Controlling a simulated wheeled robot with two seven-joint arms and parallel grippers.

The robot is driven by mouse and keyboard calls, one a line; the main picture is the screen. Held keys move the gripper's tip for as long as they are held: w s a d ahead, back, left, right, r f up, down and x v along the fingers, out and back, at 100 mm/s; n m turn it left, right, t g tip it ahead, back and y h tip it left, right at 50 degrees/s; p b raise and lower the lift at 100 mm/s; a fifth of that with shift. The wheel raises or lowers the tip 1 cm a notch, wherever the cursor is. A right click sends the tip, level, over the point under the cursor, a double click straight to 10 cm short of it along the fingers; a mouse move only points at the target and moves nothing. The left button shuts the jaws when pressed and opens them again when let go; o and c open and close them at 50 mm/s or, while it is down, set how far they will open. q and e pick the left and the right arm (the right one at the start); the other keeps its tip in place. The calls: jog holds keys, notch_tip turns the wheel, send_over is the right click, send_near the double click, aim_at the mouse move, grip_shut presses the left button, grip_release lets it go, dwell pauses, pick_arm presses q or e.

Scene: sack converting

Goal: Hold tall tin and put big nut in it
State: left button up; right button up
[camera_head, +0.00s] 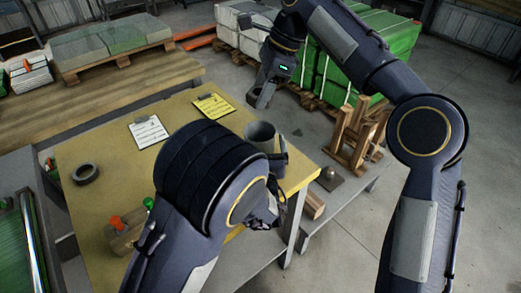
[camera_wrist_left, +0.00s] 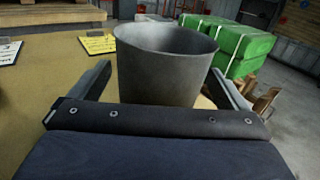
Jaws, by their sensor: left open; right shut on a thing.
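The tall tin (camera_head: 260,134) is a grey, open-topped can standing upright near the right edge of the yellow table. In the left wrist view the tin (camera_wrist_left: 165,75) fills the space ahead of my left gripper (camera_wrist_left: 160,85), whose open fingers lie on either side of it; I cannot tell whether they touch it. In the head view my left gripper (camera_head: 274,160) is partly hidden behind my left arm. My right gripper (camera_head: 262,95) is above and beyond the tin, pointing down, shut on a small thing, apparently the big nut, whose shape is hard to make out.
The yellow table (camera_head: 100,140) holds a clipboard (camera_head: 148,131), a yellow sheet (camera_head: 213,106), a dark ring (camera_head: 85,173) and a wooden block (camera_head: 125,235) with coloured knobs. A wooden stand (camera_head: 355,135) and a small metal weight (camera_head: 329,178) are at the right. Green bales (camera_head: 340,80) stand behind.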

pick_arm(q)
jog(key=c, duration=1.1)
pick_arm(e)
jog(key=o, duration=1)
jog(key=shift+c, duration=0.2)
jog(key=shift+o, duration=0.2)
jog(key=o, duration=0.5)
jog(key=shift+r, duration=0.1)
